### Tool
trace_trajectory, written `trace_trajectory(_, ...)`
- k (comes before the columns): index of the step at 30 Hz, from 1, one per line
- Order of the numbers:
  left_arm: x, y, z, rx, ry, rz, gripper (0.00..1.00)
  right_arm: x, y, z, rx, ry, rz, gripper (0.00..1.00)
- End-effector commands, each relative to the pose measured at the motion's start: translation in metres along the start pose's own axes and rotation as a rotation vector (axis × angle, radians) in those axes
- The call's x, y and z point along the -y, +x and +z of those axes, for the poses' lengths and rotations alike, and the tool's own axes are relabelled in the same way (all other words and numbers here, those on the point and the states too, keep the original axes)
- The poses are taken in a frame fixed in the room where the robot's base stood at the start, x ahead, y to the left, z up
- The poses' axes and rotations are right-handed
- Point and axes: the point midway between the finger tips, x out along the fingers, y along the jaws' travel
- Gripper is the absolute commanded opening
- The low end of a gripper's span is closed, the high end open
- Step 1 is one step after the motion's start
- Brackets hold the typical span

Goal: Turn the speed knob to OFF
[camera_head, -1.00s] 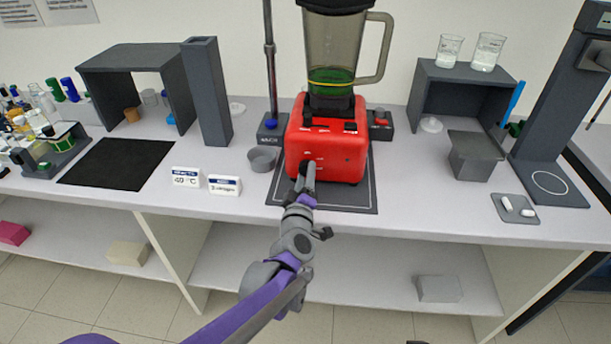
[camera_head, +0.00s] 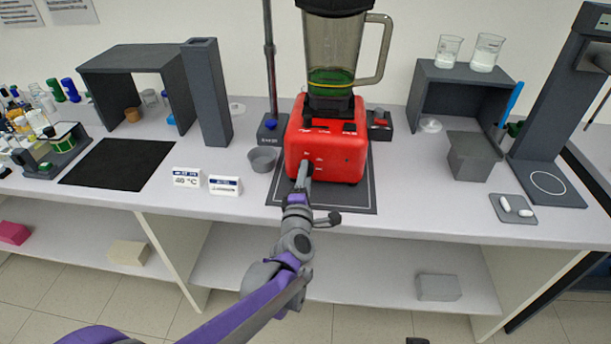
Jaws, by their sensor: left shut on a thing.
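The red blender base (camera_head: 340,156) stands on a dark mat in the middle of the bench, with a clear jar (camera_head: 333,55) holding green liquid on top. The speed knob is on the front of the base at its lower left and is mostly hidden behind my gripper. My left gripper (camera_head: 304,172) reaches in from below and is shut on the speed knob at the base's front. The knob's pointer and setting cannot be read.
A small grey bowl (camera_head: 262,160) stands left of the blender. Two display signs (camera_head: 186,177) stand at the front edge, left of the mat (camera_head: 345,195). A metal stand rod (camera_head: 270,60) rises behind.

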Motion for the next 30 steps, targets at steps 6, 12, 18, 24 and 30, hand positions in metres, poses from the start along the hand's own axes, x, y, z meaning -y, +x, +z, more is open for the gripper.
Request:
trace_trajectory(6,0.0006,-0.0004,0.0002,0.001,-0.036,-0.001,0.00,0.0000,-0.0004,-0.0003,0.000,0.000,0.000,0.50)
trace_trajectory(12,0.0007,-0.0004,0.0002,0.001,-0.041,-0.002,0.00,0.0000,-0.0005,-0.0003,0.000,0.000,0.000,0.50)
trace_trajectory(18,0.0007,-0.0005,0.0002,0.001,-0.041,-0.002,0.00,0.0000,-0.0004,-0.0003,0.000,0.000,0.000,0.50)
trace_trajectory(24,0.0004,-0.0003,0.0001,0.001,-0.040,-0.001,0.81,0.0000,-0.0005,-0.0003,0.000,0.000,0.000,0.50)
trace_trajectory(30,0.0002,-0.0002,0.0001,0.000,-0.038,0.000,0.81,0.0000,-0.0005,-0.0003,0.000,0.000,0.000,0.50)
